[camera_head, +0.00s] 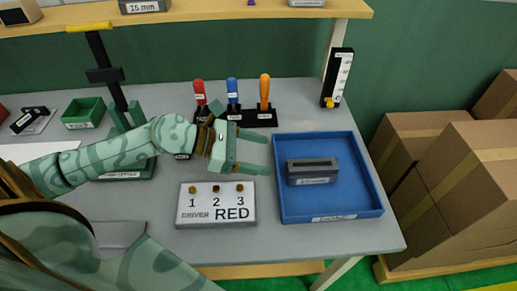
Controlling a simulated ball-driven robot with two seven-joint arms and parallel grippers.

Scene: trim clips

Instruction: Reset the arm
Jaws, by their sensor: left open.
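My left arm (100,164) comes in from the left and reaches over the grey workbench (280,238). My left gripper (268,155) is open and points right, with its two fingers apart and nothing between them. Its tips are close to the left wall of the blue tray (328,139). A dark grey block-shaped part (312,171) with a label lies inside the tray. A grey box (216,205) marked 1, 2, 3 and DRIVER RED is below the gripper. My right gripper is not in view.
Red (199,91), blue (232,92) and orange (264,91) handled drivers stand in a black rack behind the gripper. A green bin (84,113) is at the back left. A black gauge (338,78) stands at the back right. Cardboard boxes (450,170) are right of the bench.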

